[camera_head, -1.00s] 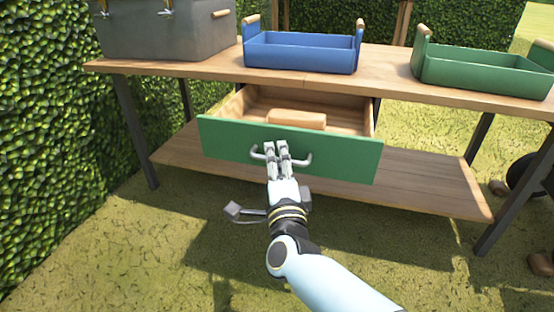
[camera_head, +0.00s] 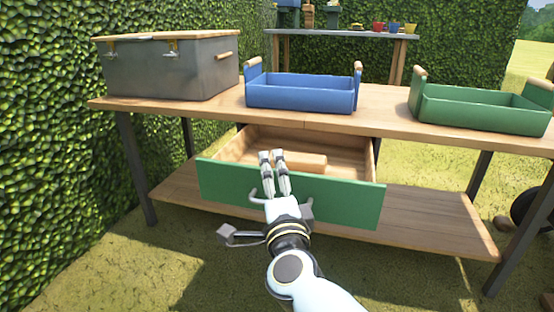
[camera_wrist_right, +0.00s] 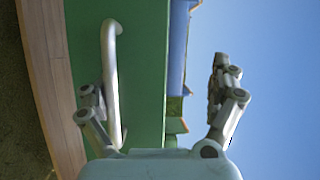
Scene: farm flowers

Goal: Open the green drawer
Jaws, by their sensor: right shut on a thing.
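The green drawer (camera_head: 340,203) is under the table top and is pulled out, with its wooden inside showing. A light wooden block (camera_head: 300,161) lies inside. Its pale curved handle (camera_head: 256,197) is on the green front and is partly hidden by my right gripper (camera_head: 271,157). In the right wrist view the handle (camera_wrist_right: 110,75) runs beside one finger, with the green front (camera_wrist_right: 145,75) behind. My left gripper is out of view.
On the wooden table (camera_head: 200,108) stand a grey box (camera_head: 175,72), a blue tray (camera_head: 300,95) and a green tray (camera_head: 480,110). A lower shelf (camera_head: 430,215) is below the drawer. A hedge (camera_head: 45,130) is close on the left. Grass is free in front.

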